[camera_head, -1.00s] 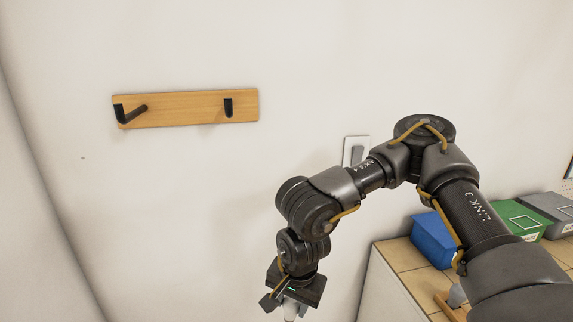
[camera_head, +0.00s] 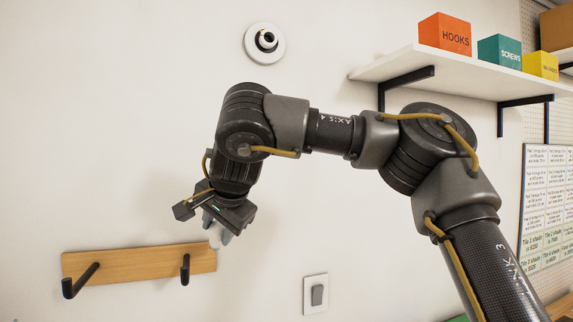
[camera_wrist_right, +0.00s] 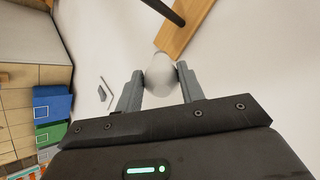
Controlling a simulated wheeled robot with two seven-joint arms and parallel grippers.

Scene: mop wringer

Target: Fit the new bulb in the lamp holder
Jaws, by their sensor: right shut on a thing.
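The lamp holder (camera_head: 266,42) is a round white wall fitting with a dark ring and a pale centre, high on the wall in the head view. My right gripper (camera_head: 219,230) points down, well below the holder and apart from it. It is shut on the white bulb (camera_wrist_right: 161,75), whose rounded body sits between both fingers in the right wrist view. In the head view the bulb (camera_head: 214,240) is mostly hidden by the fingers. My left gripper is in neither view.
A wooden hook rail (camera_head: 135,263) with black hooks is close to the gripper in the picture. A light switch (camera_head: 316,294) is lower right. A white shelf (camera_head: 465,80) with an orange box (camera_head: 445,34) and other boxes juts out at upper right. Wall around the holder is clear.

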